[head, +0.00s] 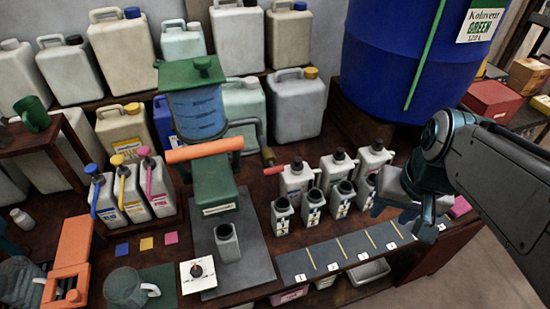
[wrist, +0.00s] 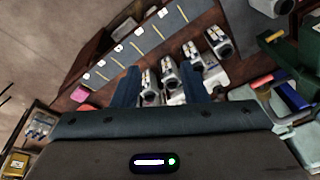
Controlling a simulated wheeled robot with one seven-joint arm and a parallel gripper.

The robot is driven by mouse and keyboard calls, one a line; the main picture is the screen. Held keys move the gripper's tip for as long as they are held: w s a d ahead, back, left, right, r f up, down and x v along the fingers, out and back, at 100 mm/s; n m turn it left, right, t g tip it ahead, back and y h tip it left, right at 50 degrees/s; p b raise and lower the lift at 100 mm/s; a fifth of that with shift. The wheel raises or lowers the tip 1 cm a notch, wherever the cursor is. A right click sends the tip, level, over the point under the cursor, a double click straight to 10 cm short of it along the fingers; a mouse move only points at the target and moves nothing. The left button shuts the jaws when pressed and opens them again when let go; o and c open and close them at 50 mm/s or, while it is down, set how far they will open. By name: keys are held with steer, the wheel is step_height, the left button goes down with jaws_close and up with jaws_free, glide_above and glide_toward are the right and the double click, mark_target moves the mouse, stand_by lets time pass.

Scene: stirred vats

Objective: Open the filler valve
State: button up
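The filler is a green stand (head: 216,188) with a blue see-through hopper (head: 197,115) under a green lid. An orange bar (head: 204,150) lies across its front, below the hopper. A brass fitting (head: 268,157) with a red lever (head: 274,170) shows at its right; I cannot tell for sure which part is the valve handle. A grey open-topped bottle (head: 228,245) stands upright below the filler. My gripper (head: 408,207) is well to the right of the filler, above the bench's right part. In the wrist view my gripper (wrist: 170,88) has its fingers apart, with nothing held.
Several grey bottles (head: 342,200), some with black caps, stand between the filler and my gripper. A numbered dark strip (head: 345,246) lies in front of them. A big blue barrel (head: 385,60) stands behind. Jugs with coloured pumps (head: 133,190) are left of the filler.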

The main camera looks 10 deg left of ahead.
steer(key=w+a+f+g+y+b, duration=0.2)
steer(key=w+a+f+g+y, duration=0.2)
steer(key=w+a, duration=0.25)
steer(key=w+a+f+g+y+b, duration=0.2)
steer(key=w+a+f+g+y, duration=0.15)
steer(key=w+a, duration=0.3)
steer(key=g+y+b, duration=0.2)
steer(key=g+y, duration=0.2)
steer(key=y, duration=0.3)
glide_toward(276, 170)
steer(key=p+x, duration=0.1)
steer(key=x, duration=0.3)
steer(key=p+x, duration=0.1)
steer(key=x, duration=0.2)
steer(key=p+x, duration=0.1)
steer(key=x, duration=0.3)
steer(key=shift+w+a+f, duration=0.15)
steer(key=shift+a+f, duration=0.2)
steer(key=shift+a, duration=0.1)
jaws_close()
